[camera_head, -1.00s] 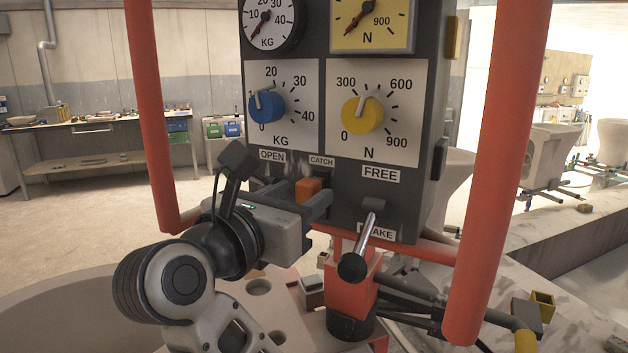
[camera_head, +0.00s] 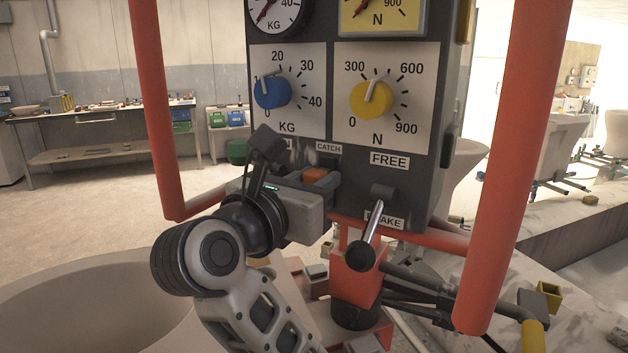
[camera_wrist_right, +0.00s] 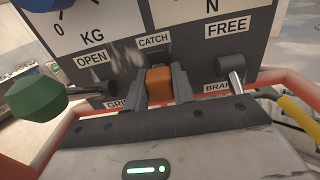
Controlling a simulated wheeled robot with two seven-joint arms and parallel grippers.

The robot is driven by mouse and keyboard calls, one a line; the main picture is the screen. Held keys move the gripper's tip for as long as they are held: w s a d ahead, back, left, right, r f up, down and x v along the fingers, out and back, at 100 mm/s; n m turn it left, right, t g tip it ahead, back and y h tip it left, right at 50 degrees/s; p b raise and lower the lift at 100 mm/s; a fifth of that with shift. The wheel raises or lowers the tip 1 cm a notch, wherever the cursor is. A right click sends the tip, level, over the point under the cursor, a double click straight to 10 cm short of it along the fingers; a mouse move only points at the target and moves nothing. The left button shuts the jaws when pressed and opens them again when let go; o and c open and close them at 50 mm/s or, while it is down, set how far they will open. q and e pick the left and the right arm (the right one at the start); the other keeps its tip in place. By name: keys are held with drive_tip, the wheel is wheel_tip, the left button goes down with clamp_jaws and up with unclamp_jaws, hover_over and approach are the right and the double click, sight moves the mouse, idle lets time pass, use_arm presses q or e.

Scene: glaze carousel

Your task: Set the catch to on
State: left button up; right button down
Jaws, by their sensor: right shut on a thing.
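The catch is an orange block (camera_head: 315,175) under the CATCH label on the dark control panel (camera_head: 420,120). It also shows in the right wrist view (camera_wrist_right: 160,85), below that label. My right gripper (camera_head: 319,183) is at the panel, its two dark fingers on either side of the catch. In the right wrist view the gripper (camera_wrist_right: 160,92) is shut on the orange block. The fingers hide the block's sides and its base, and I see no on or off mark. My left gripper is not in view.
A green-knobbed lever (camera_wrist_right: 35,100) stands left of the gripper, by the OPEN label. The brake lever (camera_head: 371,228) stands close on the right, between FREE and BRAKE. Red upright bars (camera_head: 152,100) (camera_head: 515,150) flank the panel. Blue (camera_head: 270,93) and yellow (camera_head: 370,98) dials sit above.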

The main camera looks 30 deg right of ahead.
wheel_tip(320, 180, down, 4)
drive_tip(key=b, duration=0.3)
drive_tip(key=c, duration=1.2)
unclamp_jaws()
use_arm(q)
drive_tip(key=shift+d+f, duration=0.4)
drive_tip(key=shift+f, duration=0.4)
use_arm(e)
drive_tip(key=shift+o, duration=0.2)
drive_tip(key=shift+r, duration=0.1)
use_arm(q)
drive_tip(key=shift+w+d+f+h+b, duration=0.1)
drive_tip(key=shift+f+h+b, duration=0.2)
drive_tip(key=shift+b, duration=0.3)
use_arm(e)
drive_tip(key=v, duration=1.6)
